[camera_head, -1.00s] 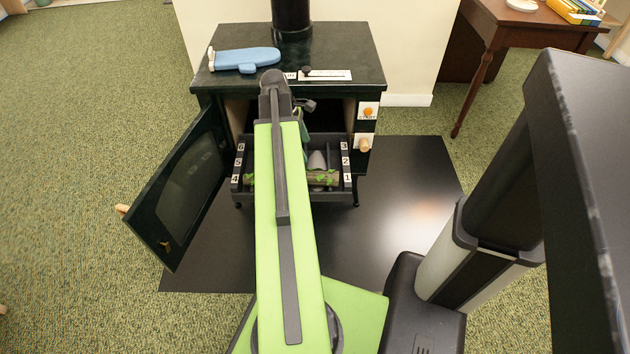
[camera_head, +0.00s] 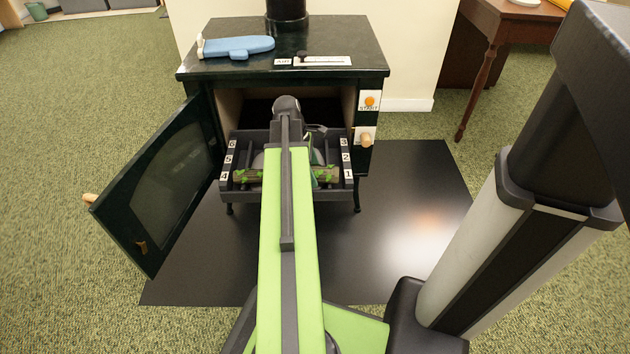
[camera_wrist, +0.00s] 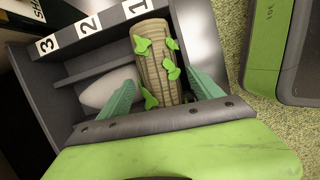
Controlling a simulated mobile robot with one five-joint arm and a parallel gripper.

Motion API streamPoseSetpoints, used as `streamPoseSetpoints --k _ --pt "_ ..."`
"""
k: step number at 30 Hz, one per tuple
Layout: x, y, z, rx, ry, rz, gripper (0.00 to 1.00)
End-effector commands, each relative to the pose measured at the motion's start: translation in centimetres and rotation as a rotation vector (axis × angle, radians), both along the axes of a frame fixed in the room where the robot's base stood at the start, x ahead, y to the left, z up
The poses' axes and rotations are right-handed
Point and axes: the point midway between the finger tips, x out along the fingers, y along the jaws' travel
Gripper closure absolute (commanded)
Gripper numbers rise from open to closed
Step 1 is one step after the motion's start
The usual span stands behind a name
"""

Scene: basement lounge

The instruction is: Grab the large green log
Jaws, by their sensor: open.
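The large green log (camera_wrist: 155,62), brownish with bright green leaves, lies in the front compartment of the dark tray at the stove's opening. In the head view the log (camera_head: 327,176) shows on both sides of my arm, which hides its middle. My gripper (camera_wrist: 163,92) is open in the wrist view, with one teal finger on each side of the log's near part. I cannot tell whether the fingers touch it. The log's lower end is hidden behind my wrist.
The tray (camera_head: 340,145) has numbered slots; a pale grey piece (camera_wrist: 105,88) lies beside the log. The stove door (camera_head: 165,185) stands open at left. A blue object (camera_head: 238,46) lies on the stove top (camera_head: 350,40). A wooden table (camera_head: 500,12) stands at right.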

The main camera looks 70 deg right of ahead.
Motion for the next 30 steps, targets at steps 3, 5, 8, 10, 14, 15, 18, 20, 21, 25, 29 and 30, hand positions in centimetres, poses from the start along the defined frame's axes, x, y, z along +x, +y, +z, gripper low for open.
streamPoseSetpoints --k 3,5,8,10,14,15,18,20,21,25,29,30 --pt "-0.22 -0.05 -0.82 0.0 0.0 0.0 0.25" --pt "-0.21 -0.06 -0.62 0.0 0.0 0.001 0.25" --pt "-0.18 -0.05 -0.58 0.0 0.0 0.001 0.28" --pt "-0.17 -0.05 -0.57 0.0 0.0 0.001 0.37" --pt "-0.15 -0.04 -0.58 -0.001 0.0 0.001 0.54" --pt "-0.14 -0.04 -0.58 -0.001 0.0 0.001 0.59" --pt "-0.13 -0.04 -0.59 -0.001 0.0 0.001 0.72" --pt "-0.12 -0.04 -0.59 -0.001 0.0 0.001 0.8" --pt "-0.12 -0.04 -0.58 -0.001 0.0 0.001 0.85" --pt "-0.1 -0.04 -0.58 0.0 0.0 0.002 1.0" --pt "-0.09 -0.04 -0.58 0.0 0.0 0.002 1.0" --pt "-0.09 -0.04 -0.58 0.0 0.0 0.002 1.0"
